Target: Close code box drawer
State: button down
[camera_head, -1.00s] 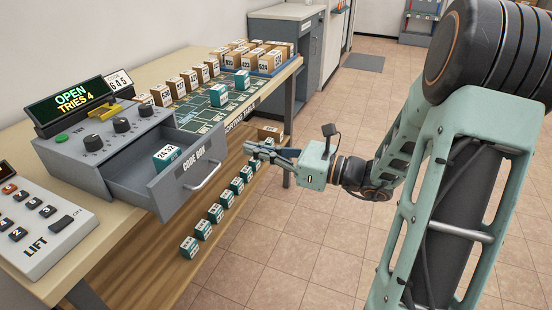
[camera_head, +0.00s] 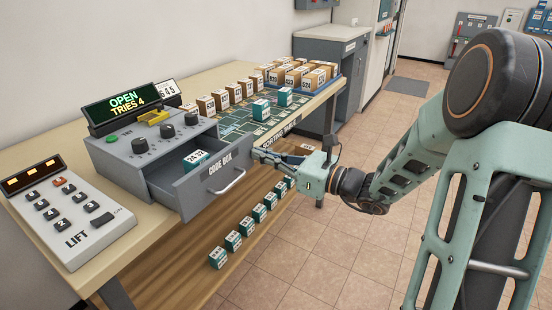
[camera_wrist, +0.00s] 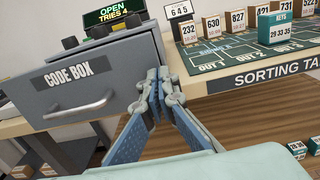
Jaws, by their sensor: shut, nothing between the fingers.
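The grey code box (camera_head: 130,150) stands on the table with its display reading OPEN, TRIES 4. Its drawer (camera_head: 211,186) is pulled out, and a teal block (camera_head: 196,160) lies inside. The drawer front with its silver handle (camera_wrist: 80,106) fills the left of the wrist view. My gripper (camera_head: 262,160) is shut and empty, to the right of the drawer front in the head view. In the wrist view, the fingertips (camera_wrist: 158,80) are close to the drawer front's right edge; I cannot tell whether they touch it.
A LIFT control panel (camera_head: 68,215) sits left of the code box. The sorting table mat (camera_head: 235,122) with teal blocks and rows of brown boxes (camera_head: 220,100) lies beyond. Several teal blocks (camera_head: 246,226) stand on the lower shelf.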

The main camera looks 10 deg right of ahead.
aim_at(219, 140)
jog(key=x, duration=0.9)
jog(key=shift+w+a, duration=0.2)
jog(key=shift+a, duration=0.1)
jog(key=shift+r, duration=0.1)
